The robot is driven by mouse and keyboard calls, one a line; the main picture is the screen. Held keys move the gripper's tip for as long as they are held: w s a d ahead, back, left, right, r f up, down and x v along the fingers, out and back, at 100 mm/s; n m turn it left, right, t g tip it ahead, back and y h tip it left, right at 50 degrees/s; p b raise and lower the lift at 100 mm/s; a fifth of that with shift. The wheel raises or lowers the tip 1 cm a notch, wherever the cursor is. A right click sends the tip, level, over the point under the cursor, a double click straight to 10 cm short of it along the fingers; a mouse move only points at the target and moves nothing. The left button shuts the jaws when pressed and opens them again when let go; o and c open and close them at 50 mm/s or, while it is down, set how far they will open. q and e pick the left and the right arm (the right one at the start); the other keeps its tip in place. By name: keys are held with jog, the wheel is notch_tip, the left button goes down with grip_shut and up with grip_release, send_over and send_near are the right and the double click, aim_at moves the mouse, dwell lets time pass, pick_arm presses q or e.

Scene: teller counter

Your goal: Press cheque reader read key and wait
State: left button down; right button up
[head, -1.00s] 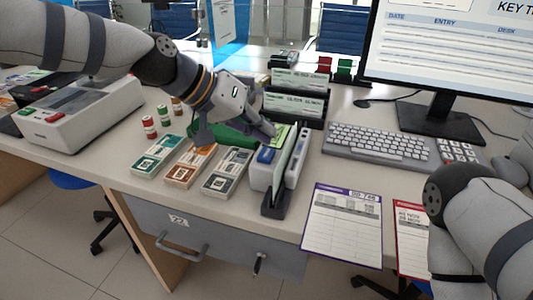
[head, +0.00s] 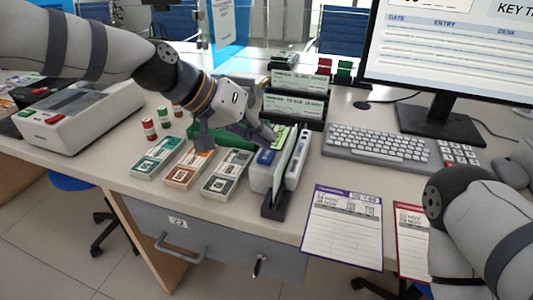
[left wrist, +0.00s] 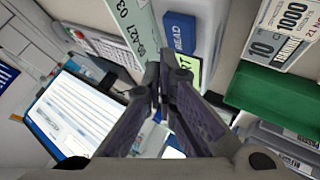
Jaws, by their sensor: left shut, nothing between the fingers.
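The cheque reader (head: 258,178) is a pale grey box near the counter's front edge. Its blue read key (head: 265,156) also shows in the left wrist view, lettered READ (left wrist: 180,32). Behind the key is a lit green display (head: 281,136), partly hidden by the fingers. A pale green cheque (left wrist: 132,22) stands on edge in the reader's slot. My left gripper (head: 270,136) is shut and empty, its tips over the display end of the reader, behind the blue key; I cannot tell whether they touch it. My right gripper is out of view; only my right arm shows.
A green tray (head: 225,158) and banknote bundles (head: 187,166) lie left of the reader. Racks of cheques (head: 293,105) stand behind it. A keyboard (head: 375,143) and monitor (head: 450,45) are to the right. A form sheet (head: 343,225) overlaps the front edge.

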aim_at(264, 152)
pick_arm(q)
jog(key=shift+f, duration=0.1)
dwell(0.5)
jog(key=shift+f, duration=0.35)
jog(key=shift+f, duration=0.5)
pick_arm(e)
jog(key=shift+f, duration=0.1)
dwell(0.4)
pick_arm(q)
jog(key=shift+r+p, duration=0.3)
jog(key=shift+r, duration=0.65)
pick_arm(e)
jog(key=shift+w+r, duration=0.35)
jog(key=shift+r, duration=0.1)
pick_arm(q)
jog(key=shift+r+p, duration=0.75)
jog(key=shift+r, duration=1.85)
jog(key=shift+f, duration=0.1)
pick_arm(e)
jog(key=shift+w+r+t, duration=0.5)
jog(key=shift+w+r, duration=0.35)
